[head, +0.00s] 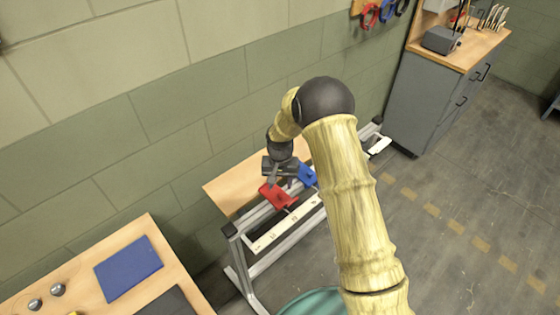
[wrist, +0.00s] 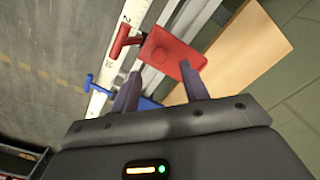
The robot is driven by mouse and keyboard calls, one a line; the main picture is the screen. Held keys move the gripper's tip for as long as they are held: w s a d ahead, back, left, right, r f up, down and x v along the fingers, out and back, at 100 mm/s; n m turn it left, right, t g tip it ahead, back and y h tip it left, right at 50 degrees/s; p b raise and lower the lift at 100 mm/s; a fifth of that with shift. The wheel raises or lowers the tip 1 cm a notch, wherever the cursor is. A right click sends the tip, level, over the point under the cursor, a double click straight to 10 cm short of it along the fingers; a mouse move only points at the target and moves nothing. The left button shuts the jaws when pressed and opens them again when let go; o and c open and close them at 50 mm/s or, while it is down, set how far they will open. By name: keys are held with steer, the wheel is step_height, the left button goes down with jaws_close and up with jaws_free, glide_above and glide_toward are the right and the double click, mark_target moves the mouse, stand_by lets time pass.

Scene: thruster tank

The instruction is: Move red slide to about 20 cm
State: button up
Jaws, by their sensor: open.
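The red slide (head: 277,196) sits on a metal rail frame beside a white ruler strip (head: 270,237). The blue slide (head: 307,175) is on the same rail, to its right and farther along. In the wrist view the red slide (wrist: 172,52) is a flat plate with a knob and a red handle (wrist: 122,41) reaching over the ruler. My gripper (wrist: 162,88) is open, its two dark fingers pointing at the near edge of the red slide. The blue slide (wrist: 147,102) is partly hidden behind a finger. In the head view my gripper (head: 282,182) is just above the red slide; contact is unclear.
A wooden board (head: 228,187) lies behind the rail. A bench with a blue mat (head: 129,268) is at lower left, and a grey cabinet (head: 430,105) stands beyond the rail's far end. A green round thing (head: 312,303) is at the bottom. Floor at right is clear.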

mark_target(281, 194)
step_height(281, 194, up, 12)
steer(key=b, duration=0.1)
steer(key=shift+b, duration=0.4)
steer(key=shift+r, duration=0.1)
steer(key=s+d+r+t, duration=0.1)
steer(key=s+d+r, duration=0.1)
steer(key=s+d, duration=0.6)
steer(key=s+d+r+t, duration=0.1)
steer(key=s+d+r, duration=0.2)
steer(key=s+d, duration=0.5)
steer(key=s, duration=0.6)
steer(key=shift+s+d+r+t, duration=0.25)
steer(key=shift+s+t, duration=0.05)
